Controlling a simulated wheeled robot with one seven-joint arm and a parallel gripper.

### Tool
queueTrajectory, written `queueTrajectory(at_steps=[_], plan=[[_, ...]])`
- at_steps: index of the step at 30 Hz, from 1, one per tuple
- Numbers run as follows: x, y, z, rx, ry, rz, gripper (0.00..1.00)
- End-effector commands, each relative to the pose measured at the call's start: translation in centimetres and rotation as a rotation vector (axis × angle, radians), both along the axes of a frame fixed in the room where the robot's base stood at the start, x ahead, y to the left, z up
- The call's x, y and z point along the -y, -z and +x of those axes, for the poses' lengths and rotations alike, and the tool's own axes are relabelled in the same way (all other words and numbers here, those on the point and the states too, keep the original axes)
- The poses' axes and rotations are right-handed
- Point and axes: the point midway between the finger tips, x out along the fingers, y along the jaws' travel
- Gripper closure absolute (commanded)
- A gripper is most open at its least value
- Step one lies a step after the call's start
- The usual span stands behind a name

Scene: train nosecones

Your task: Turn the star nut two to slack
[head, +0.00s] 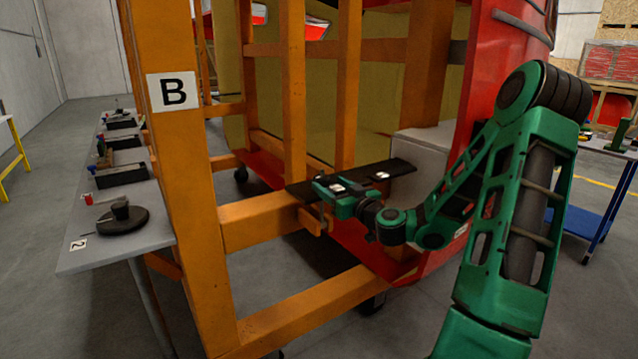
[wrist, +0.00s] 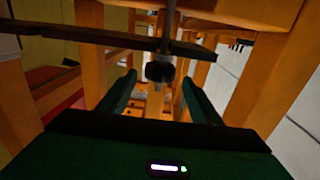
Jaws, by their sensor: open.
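A dark star nut (wrist: 160,70) sits on a thin upright rod (wrist: 169,38) in the wrist view. My gripper (wrist: 159,80) is open, with one green finger to the left of the nut and one to its right. There are visible gaps on both sides, and I cannot tell how far ahead of the fingertips the nut is. In the head view my gripper (head: 330,190) is at a black plank (head: 310,188) by the orange frame. The nut cannot be made out there. No number is readable beside it.
The orange frame (head: 180,200), marked B, stands close around my gripper, with a red nosecone (head: 485,70) behind. A black bar (wrist: 100,37) crosses above the nut. A grey bench (head: 90,262) with several trays and tools stands at left. A blue trolley (head: 585,230) is at right.

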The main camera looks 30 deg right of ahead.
Motion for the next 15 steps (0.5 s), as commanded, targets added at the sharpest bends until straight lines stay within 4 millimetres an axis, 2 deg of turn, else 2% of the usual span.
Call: queueTrajectory(at_steps=[6,10,15], plan=[[0.0,-0.1,3.5,0.001,-0.001,-0.002,0.42],[0.0,0.0,4.8,0.001,-0.002,-0.001,0.42],[0.1,0.0,5.5,0.0,0.0,0.001,0.42]])
